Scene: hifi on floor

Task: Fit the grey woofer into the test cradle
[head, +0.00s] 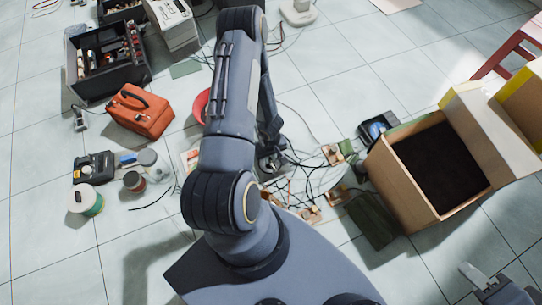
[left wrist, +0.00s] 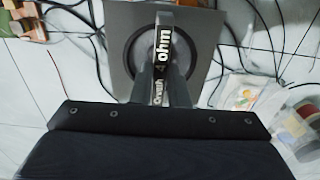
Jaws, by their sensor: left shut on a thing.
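In the left wrist view my left gripper (left wrist: 163,75) is shut on a narrow dark grey piece with white "4 ohm" lettering (left wrist: 163,38), which I take to be the grey woofer. Behind it is a grey square block with a dark round opening (left wrist: 123,50), which looks like the test cradle. The held piece overlaps the opening; I cannot tell whether it touches or sits in it. In the head view my left gripper (head: 271,160) is low among cables, largely hidden by my arm. My right gripper (head: 482,278) is at the bottom right, partly cut off, its jaws unclear.
Cables and small boards (head: 310,213) surround the left gripper. An open cardboard box (head: 400,180) stands to the right. An orange case (head: 140,110), a black toolbox (head: 105,60) and a wire spool (head: 85,200) lie to the left. Tiles are clear at the lower left.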

